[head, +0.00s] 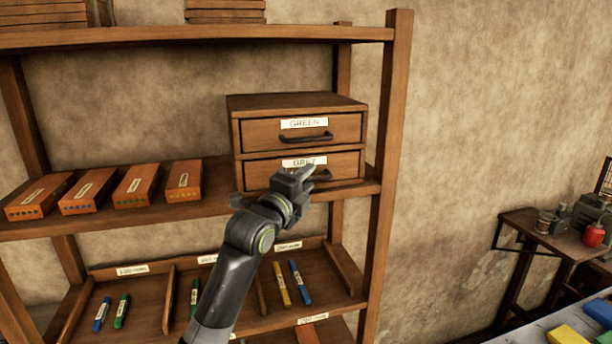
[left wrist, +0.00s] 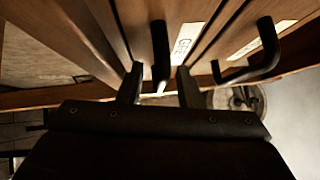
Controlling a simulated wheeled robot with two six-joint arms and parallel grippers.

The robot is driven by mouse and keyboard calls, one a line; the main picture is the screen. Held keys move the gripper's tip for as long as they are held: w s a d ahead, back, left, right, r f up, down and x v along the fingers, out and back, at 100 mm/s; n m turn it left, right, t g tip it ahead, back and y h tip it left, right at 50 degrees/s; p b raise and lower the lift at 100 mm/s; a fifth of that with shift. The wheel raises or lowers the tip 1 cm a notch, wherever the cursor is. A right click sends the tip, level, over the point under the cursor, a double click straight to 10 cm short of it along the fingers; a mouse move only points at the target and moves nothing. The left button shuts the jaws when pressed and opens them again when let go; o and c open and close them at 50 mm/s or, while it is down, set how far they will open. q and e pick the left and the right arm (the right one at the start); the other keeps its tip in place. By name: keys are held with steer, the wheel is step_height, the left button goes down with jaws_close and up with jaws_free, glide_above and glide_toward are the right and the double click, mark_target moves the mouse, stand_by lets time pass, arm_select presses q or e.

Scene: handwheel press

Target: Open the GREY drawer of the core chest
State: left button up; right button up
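The wooden core chest (head: 300,103) stands on the shelf with two drawers, one above the other. The upper drawer (head: 258,132) is labelled GREEN. The lower GREY drawer (head: 347,165) looks shut, its front level with the upper one. My left gripper (head: 302,172) is in front of the GREY drawer and hides most of its handle. In the left wrist view, my left gripper (left wrist: 160,85) is open, with the GREY handle (left wrist: 160,50) between its two fingers and a gap visible on each side. The GREEN handle (left wrist: 262,62) is to the right there. My right gripper is not in view.
Several labelled orange boxes (head: 137,186) stand left of the chest on the same shelf (head: 215,205). A shelf post (head: 388,150) rises just right of the chest. Below, a divided tray (head: 150,303) holds coloured sticks. A side table (head: 530,222) is at the right.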

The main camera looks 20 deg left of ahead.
arm_select(q)
steer(key=shift+w, duration=0.15)
jaws_close()
stand_by(0.4)
